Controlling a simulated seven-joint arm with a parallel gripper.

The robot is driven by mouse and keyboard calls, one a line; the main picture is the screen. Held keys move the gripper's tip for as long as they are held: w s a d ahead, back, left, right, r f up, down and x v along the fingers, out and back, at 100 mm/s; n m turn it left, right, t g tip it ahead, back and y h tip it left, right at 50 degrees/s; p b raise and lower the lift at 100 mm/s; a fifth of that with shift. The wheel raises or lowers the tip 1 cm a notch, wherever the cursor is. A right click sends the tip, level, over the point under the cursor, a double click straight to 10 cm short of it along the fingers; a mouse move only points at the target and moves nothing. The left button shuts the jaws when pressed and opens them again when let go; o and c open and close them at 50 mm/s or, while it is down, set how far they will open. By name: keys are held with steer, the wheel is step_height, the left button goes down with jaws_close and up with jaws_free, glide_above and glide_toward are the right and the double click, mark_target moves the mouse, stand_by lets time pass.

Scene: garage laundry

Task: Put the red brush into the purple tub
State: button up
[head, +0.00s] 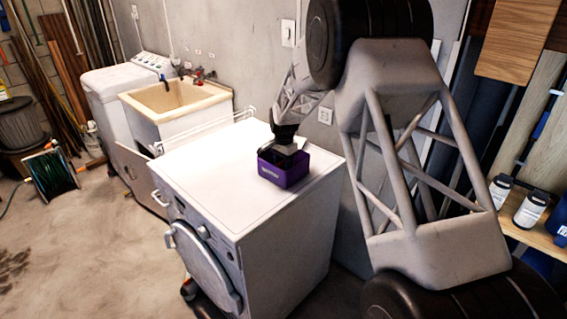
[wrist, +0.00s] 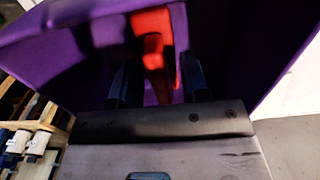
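The purple tub (head: 284,177) stands on the white top of the front-loading machine, near its back right part. My gripper (head: 287,148) reaches down into the tub from above, and its fingertips are hidden by the tub wall in the head view. In the wrist view, the tub's purple walls (wrist: 245,40) surround my gripper (wrist: 156,88). Its two dark fingers stand apart. The red brush (wrist: 153,50) is inside the tub, between and beyond the fingers. Narrow purple gaps show beside the brush, so the fingers appear clear of it. The brush is not visible in the head view.
The white machine top (head: 205,180) is clear left of and in front of the tub. A wire rack (head: 205,130) lies along its back left edge. A sink (head: 175,98) stands beyond. White bottles (head: 530,207) sit on a wooden shelf at right.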

mark_target(283, 160)
steer(key=shift+r, duration=0.15)
step_height(283, 160, up, 12)
stand_by(0.8)
stand_by(0.6)
steer(key=s+d+r+n, duration=0.1)
steer(key=s+d+r, duration=0.3)
steer(key=s, duration=0.5)
steer(key=s+d+r+n+t, duration=0.1)
steer(key=s+d+r+n, duration=0.15)
steer(key=s+r, duration=0.5)
steer(key=s+d+r+n, duration=0.1)
steer(key=s+d+r, duration=0.25)
steer(key=s, duration=0.75)
steer(key=s+d+f+n, duration=0.2)
steer(key=s, duration=1.3)
steer(key=s+d+f+n+t, duration=0.1)
steer(key=s+d+f+n, duration=0.1)
steer(key=s, duration=1.4)
steer(key=shift+s+d+t, duration=0.25)
steer(key=shift+d+t, duration=0.05)
steer(key=shift+d, duration=0.4)
